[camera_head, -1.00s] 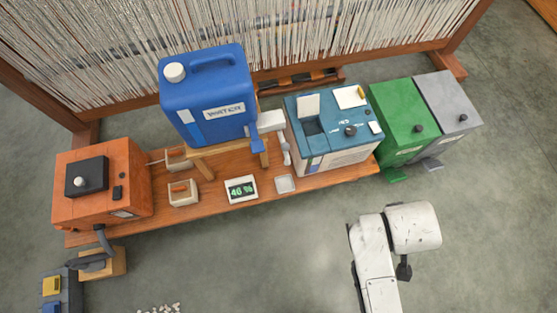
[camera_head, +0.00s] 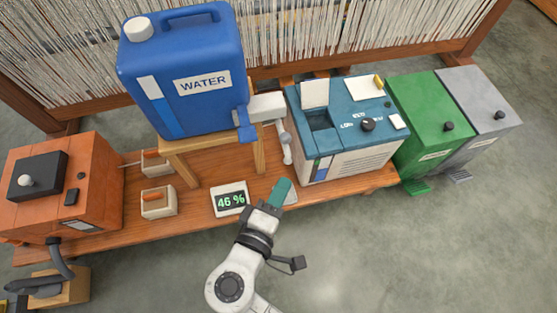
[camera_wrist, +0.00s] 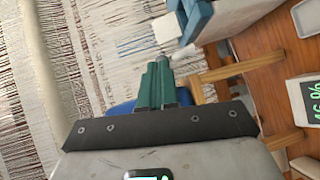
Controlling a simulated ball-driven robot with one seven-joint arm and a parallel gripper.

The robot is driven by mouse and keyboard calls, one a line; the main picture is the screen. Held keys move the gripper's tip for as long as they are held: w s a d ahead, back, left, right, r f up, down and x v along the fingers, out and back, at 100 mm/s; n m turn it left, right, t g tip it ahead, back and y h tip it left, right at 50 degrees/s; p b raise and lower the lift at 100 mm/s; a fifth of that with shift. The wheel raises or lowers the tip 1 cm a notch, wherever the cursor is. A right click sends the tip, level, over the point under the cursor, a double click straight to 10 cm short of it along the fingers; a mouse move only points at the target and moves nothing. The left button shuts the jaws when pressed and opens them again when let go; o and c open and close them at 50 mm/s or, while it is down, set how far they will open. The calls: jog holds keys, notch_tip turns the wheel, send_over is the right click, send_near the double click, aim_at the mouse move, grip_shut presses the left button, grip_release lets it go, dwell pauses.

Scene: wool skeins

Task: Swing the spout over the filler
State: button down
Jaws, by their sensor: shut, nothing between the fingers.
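The blue WATER jug (camera_head: 185,75) stands on a wooden stand. A white tap block (camera_head: 267,107) sticks out from its right side, with a blue piece (camera_head: 246,128) at its front. A pale spout (camera_head: 286,146) hangs from the block's right end, left of the teal machine (camera_head: 350,130). The machine's dark square filler opening (camera_head: 319,121) lies to the right of the spout, its white lid (camera_head: 315,94) raised. My gripper (camera_head: 283,186), with green fingers, is shut and empty, in front of and below the spout. Its fingers (camera_wrist: 157,85) also show in the wrist view.
A display reading 46 % (camera_head: 230,199) and a pale pad lie on the bench (camera_head: 110,235) near my gripper. An orange box (camera_head: 80,190) stands left; green (camera_head: 430,125) and grey (camera_head: 480,110) bins stand right.

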jog(key=s+a+f+n+t+y+b, duration=0.1)
jog(key=s+a+n+t+y+b, duration=0.1)
jog(key=a, duration=0.5)
jog(key=shift+s+n+t, duration=0.2)
jog(key=shift+n+t, duration=0.1)
jog(key=shift+n, duration=0.1)
jog(key=shift+w+a, duration=0.1)
jog(key=d+b+x, duration=0.2)
jog(key=b+x, duration=0.2)
jog(key=x, duration=0.8)
jog(key=shift+d, duration=0.4)
jog(key=shift+w, duration=0.1)
